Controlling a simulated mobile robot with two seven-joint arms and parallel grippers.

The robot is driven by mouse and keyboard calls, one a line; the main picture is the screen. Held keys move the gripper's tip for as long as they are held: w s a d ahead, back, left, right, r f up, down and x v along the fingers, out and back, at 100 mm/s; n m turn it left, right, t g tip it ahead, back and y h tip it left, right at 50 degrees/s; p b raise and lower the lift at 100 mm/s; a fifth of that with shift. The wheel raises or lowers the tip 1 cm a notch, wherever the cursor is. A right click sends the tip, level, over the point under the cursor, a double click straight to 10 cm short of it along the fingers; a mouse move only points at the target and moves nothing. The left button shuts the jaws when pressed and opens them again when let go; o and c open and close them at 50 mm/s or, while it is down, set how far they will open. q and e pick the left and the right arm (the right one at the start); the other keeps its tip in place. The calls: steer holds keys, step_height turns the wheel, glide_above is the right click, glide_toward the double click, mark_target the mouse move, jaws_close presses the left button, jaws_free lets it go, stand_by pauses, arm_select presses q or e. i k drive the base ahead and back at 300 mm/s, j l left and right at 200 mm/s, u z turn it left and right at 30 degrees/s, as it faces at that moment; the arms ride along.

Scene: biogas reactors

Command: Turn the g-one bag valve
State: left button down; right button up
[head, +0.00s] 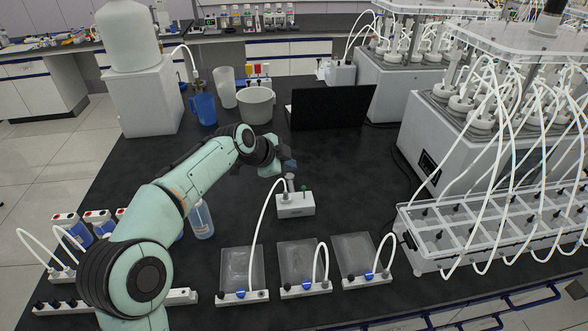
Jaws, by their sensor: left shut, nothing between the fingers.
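My left arm reaches in from the lower left. Its gripper (290,180) is shut and empty, just above a small white block (295,206) with a green-topped peg and a white tube; whether they touch I cannot tell. Three flat translucent bags lie in a row at the front: left (242,267), middle (297,262) and right (355,254). Each has a white front strip with a blue valve: left valve (240,294), middle valve (306,286), right valve (369,276). No label is readable, so I cannot tell which is g-one. My right gripper is out of view.
A white rack (440,250) with many tubes and the reactor boxes (450,150) fill the right. A laptop (330,106), a white bucket (256,105) and a blue jug (203,109) stand behind. A bottle (201,220) stands beside my arm. The black bench's middle is clear.

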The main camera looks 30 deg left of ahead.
mark_target(241, 293)
steer(key=k+l, duration=0.8)
steer(key=l, duration=0.1)
